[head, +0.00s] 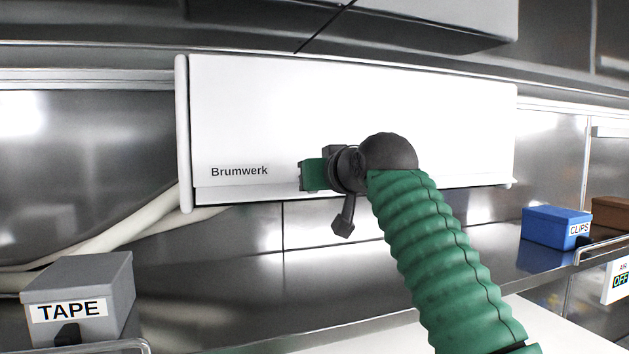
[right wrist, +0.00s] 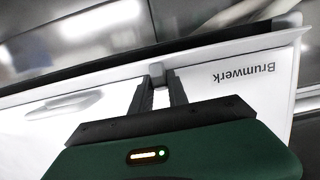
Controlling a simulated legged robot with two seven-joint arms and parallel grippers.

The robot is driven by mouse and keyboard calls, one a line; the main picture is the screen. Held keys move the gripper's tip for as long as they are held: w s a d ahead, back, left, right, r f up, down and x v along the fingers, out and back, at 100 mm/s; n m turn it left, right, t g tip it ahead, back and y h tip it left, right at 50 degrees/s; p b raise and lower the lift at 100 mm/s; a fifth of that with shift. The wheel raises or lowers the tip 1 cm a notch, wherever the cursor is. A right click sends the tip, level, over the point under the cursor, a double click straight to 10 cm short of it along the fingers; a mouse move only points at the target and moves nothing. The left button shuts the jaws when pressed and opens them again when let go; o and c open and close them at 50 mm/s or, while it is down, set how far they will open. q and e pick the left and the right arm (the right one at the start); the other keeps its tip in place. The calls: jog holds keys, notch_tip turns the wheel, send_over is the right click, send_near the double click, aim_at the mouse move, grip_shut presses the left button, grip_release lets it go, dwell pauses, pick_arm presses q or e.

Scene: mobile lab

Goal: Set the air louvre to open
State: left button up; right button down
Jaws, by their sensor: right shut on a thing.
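The white Brumwerk air unit (head: 270,115) is on the wall in the middle of the head view, with a narrow louvre flap (head: 245,194) along its lower edge. In the right wrist view, the unit (right wrist: 215,85) appears upside down. My right gripper (right wrist: 157,82) is shut on a small grey tab (right wrist: 157,71) at the louvre edge. A dark strip runs along that edge. In the head view, my right arm hides the fingers, the tab and part of the flap. My left gripper is not in view.
A grey TAPE box (head: 85,285) stands at lower left and a blue CLIPS box (head: 550,228) at right. A small AIR sign reading OFF (head: 618,281) is at the right edge. Pale hoses (head: 130,233) run left of the unit. Space below it looks clear.

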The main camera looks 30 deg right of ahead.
jog(key=shift+r, duration=0.5)
jog(key=c, duration=1.3)
grip_release()
jog(key=shift+f, duration=0.1)
jog(key=shift+s, duration=0.1)
jog(key=shift+f, duration=0.1)
jog(key=shift+s, duration=0.1)
jog(key=b+v, duration=0.1)
jog(key=v, duration=0.4)
jog(key=b+v, duration=0.1)
jog(key=v, duration=0.4)
jog(key=b+v, duration=0.1)
jog(key=v, duration=0.5)
jog(key=shift+r, duration=0.3)
jog(key=shift+s+d, duration=0.1)
jog(key=shift+s, duration=0.05)
